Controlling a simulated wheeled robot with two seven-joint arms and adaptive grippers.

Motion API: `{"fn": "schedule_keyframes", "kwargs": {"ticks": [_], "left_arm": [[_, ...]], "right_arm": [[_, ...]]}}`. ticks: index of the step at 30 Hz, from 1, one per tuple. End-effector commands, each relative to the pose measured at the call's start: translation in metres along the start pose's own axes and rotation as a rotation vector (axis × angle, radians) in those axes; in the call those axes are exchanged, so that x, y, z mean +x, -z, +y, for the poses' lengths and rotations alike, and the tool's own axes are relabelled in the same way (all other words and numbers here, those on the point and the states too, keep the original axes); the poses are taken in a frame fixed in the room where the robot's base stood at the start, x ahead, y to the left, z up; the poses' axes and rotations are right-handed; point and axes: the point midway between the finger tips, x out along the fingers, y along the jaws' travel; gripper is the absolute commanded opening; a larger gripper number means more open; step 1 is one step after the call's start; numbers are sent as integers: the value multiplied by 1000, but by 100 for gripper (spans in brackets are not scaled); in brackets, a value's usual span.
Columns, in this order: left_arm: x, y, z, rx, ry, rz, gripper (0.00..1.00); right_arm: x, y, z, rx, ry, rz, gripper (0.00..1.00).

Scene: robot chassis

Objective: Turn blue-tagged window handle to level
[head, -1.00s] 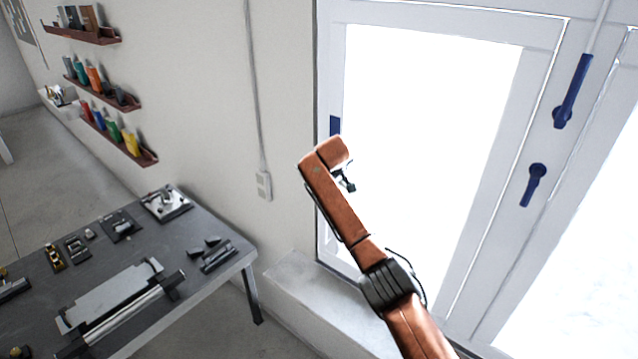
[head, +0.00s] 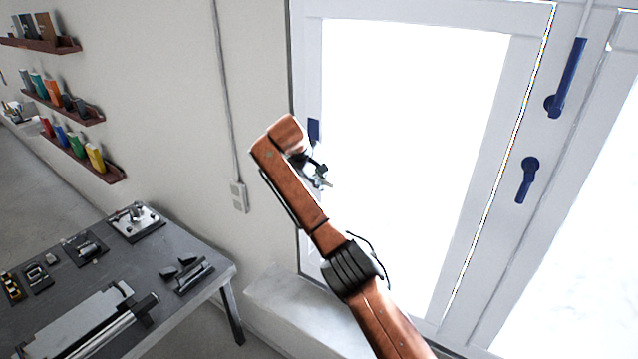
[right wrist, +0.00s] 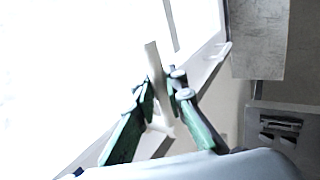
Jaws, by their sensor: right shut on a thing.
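A blue tag (head: 314,131) sits on the left frame of the white window (head: 400,15) in the head view. My right gripper (head: 318,178) is just below the tag, in front of the frame and glass. In the right wrist view, its green fingers (right wrist: 166,92) are closed on a slim grey-beige bar, the window handle (right wrist: 153,58), whose end sticks out past the fingertips. In the head view my wrist and gripper hide most of this handle, so I cannot tell its angle there. My left gripper is out of view.
Two dark blue handles, an upper one (head: 570,75) and a lower one (head: 527,180), are on the window's right side. A sill (head: 290,300) runs below. A grey workbench (head: 200,255) with metal parts stands lower left; shelves (head: 85,160) hang on the wall.

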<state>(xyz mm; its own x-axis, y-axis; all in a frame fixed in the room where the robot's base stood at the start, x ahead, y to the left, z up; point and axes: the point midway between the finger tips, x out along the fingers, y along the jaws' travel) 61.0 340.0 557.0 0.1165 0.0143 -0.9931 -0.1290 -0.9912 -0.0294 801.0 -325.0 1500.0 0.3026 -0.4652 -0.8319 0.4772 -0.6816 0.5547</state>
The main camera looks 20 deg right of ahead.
Motion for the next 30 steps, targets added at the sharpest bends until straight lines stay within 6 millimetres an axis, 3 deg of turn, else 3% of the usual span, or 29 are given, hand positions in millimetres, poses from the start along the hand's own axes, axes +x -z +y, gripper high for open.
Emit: {"fn": "schedule_keyframes", "kwargs": {"ticks": [5, 6, 14, 23, 26, 30], "left_arm": [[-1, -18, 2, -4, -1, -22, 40], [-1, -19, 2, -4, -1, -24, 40], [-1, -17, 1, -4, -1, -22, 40], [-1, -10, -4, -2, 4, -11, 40], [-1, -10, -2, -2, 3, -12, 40], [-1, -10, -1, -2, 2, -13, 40]], "right_arm": [[-4, 2, 3, 1, -10, 1, 0], [-4, 3, 3, 0, -10, 1, 12], [-4, 5, 0, -3, -7, 3, 30], [-4, 4, -1, -3, -4, 2, 30], [-12, 5, -1, -3, -4, 3, 30], [-37, 6, -1, -4, -6, 6, 30]]}}
